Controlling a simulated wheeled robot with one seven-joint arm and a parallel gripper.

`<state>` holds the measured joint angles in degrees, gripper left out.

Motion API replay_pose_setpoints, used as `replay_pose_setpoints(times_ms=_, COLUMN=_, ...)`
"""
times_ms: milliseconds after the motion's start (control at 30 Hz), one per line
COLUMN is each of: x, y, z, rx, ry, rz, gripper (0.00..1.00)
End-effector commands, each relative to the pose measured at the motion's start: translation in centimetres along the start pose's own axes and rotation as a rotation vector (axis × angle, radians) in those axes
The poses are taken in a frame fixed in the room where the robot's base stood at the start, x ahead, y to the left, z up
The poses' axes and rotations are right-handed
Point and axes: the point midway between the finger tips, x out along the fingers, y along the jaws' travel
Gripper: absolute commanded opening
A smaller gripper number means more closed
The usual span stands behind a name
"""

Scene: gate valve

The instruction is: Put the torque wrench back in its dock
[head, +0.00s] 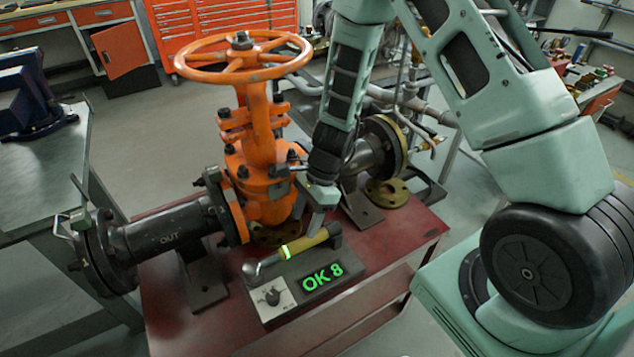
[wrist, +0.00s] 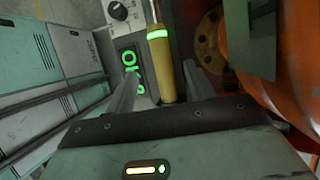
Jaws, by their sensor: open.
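The torque wrench (head: 309,241) has a yellow handle with a glowing green ring and a metal head at its left end. It lies along the back edge of its dock (head: 343,282), a grey block with a green "OK 8" display and a dial. The handle's right end meets a black holder (head: 335,236). My gripper (head: 311,218) points down just above and behind the handle. In the wrist view my gripper (wrist: 160,66) is open, with one finger on each side of the yellow handle (wrist: 162,72). I cannot tell whether either finger touches it.
The orange gate valve (head: 258,150) with its handwheel (head: 243,56) stands close behind and left of my gripper. The dark outlet pipe (head: 165,236) runs left. The red bench top (head: 190,328) is clear in front. A brass flange (head: 388,192) lies at the right.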

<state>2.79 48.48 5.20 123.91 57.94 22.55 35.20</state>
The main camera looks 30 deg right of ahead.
Motion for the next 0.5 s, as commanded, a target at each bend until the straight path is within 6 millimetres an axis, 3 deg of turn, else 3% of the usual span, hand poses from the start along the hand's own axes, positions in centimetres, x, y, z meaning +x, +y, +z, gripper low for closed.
replay_pose_setpoints(times_ms=200, x=-5.3, y=-0.1, z=0.1, rx=-0.002, ry=0.001, rz=-0.005, gripper=0.54)
replay_pose_setpoints(times_ms=500, x=-9.5, y=-0.1, z=0.0, rx=-0.002, ry=0.000, rz=-0.002, gripper=0.54)
